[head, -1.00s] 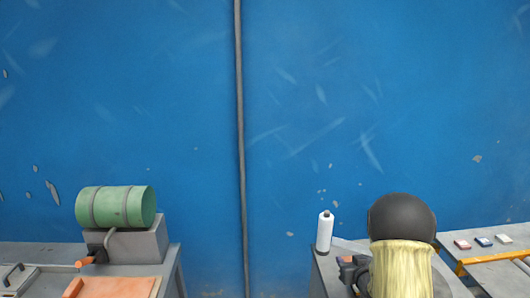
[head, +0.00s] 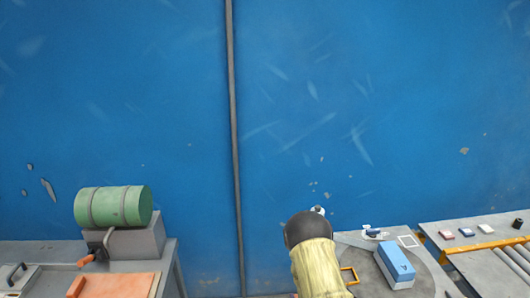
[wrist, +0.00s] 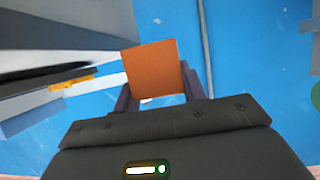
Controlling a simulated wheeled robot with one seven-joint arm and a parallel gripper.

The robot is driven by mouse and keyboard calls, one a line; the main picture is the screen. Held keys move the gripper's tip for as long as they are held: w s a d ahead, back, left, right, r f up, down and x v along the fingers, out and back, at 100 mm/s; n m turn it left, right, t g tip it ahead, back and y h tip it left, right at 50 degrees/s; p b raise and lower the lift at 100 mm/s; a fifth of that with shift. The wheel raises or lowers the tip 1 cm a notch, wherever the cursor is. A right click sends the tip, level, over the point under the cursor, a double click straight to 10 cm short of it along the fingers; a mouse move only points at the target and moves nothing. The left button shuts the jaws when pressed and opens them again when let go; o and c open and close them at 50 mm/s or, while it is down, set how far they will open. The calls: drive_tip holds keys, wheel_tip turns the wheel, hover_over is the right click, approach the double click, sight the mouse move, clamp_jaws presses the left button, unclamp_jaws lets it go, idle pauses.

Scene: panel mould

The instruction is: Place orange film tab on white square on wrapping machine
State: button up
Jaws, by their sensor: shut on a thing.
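The orange film tab (wrist: 154,66) is a flat orange square. In the wrist view my gripper (wrist: 158,88) is shut on it, with a dark finger at either side, and the tab stands out beyond them. In the head view my gripper and the tab are hidden behind my own arm. A white square (head: 408,241) lies on the grey top of the wrapping machine (head: 436,272), right of my arm.
A roller conveyor (head: 512,262) and a table with small blocks (head: 467,233) lie at the right. A green cylinder (head: 113,206) on a grey block stands on the left bench. A gap separates the benches.

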drive_tip(key=s+f, duration=0.4)
drive_tip(key=f, duration=0.1)
drive_tip(key=shift+s+f, duration=0.15)
drive_tip(key=shift+f, duration=0.05)
